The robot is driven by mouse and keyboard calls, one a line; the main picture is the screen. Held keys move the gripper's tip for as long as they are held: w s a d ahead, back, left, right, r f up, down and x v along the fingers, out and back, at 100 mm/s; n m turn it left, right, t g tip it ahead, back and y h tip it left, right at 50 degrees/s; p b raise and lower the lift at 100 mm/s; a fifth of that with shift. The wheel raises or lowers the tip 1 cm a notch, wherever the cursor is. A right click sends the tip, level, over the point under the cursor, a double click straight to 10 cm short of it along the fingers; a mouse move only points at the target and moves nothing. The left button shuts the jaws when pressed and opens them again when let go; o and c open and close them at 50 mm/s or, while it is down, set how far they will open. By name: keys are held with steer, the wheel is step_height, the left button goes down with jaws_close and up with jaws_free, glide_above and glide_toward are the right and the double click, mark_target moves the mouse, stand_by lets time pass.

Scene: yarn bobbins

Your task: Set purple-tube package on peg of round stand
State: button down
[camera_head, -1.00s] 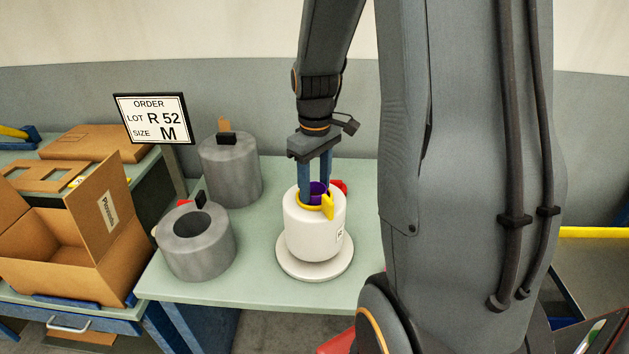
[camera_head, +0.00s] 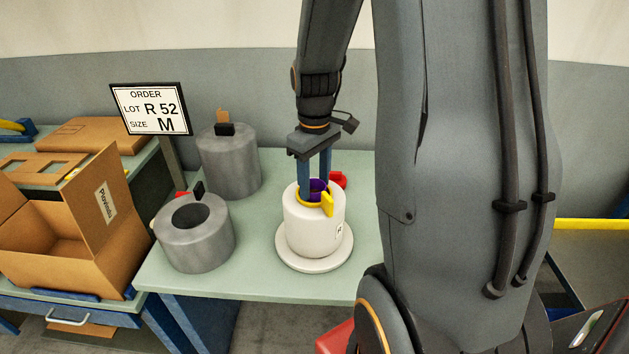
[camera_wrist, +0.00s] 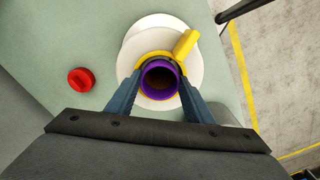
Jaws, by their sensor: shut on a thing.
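The package is a white bobbin (camera_head: 313,225) with a purple tube (camera_head: 317,186) in its middle and a yellow collar with a tab (camera_head: 327,203) at its top. It is upright over the white round stand (camera_head: 290,262). My gripper (camera_head: 314,188) is shut on the purple tube from above. The wrist view shows the purple tube (camera_wrist: 160,81) between the fingers (camera_wrist: 160,90). There, the stand's disc (camera_wrist: 130,45) shows beyond the package's upper left, so the two look offset. The peg is hidden, and I cannot tell whether the package touches the stand.
A red knob-like object (camera_wrist: 81,80) lies beside the stand. Two grey rolls (camera_head: 195,245) (camera_head: 230,165) stand to the left on the green table (camera_head: 260,280). An order sign (camera_head: 151,109) and an open carton (camera_head: 110,240) are further left.

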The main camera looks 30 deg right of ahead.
steer(key=shift+f, duration=0.2)
steer(key=c, duration=0.8)
jaws_free()
steer(key=shift+f, duration=0.15)
step_height(320, 180, up, 8)
steer(key=b, duration=0.2)
steer(key=shift+s+a, duration=0.1)
